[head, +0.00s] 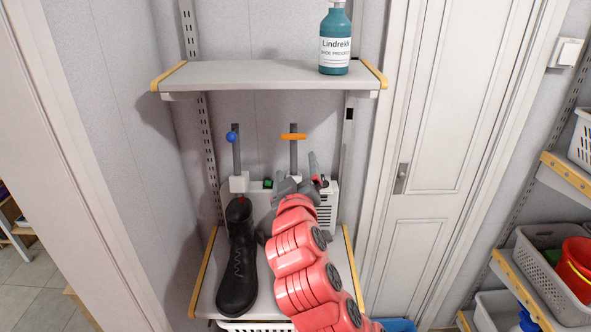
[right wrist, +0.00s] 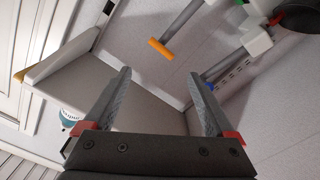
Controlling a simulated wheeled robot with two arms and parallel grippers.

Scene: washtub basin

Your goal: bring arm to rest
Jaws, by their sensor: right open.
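My right arm (head: 305,270), red and segmented, reaches up from the bottom of the head view over the lower shelf. Its gripper (head: 299,176) is in front of a white device (head: 327,205) at the back of that shelf, below an orange-topped post (head: 293,137). In the right wrist view the two fingers (right wrist: 158,78) stand wide apart with nothing between them. The orange bar (right wrist: 161,49) shows beyond the fingertips, apart from them. The arm hides part of the device and shelf. My left gripper is not in view.
A black boot (head: 238,260) stands left of the arm on the lower shelf (head: 204,285). The upper shelf (head: 250,76) above the gripper bears a teal bottle (head: 335,45). A blue-knobbed post (head: 233,137) rises behind the boot. Baskets (head: 540,262) stand at right.

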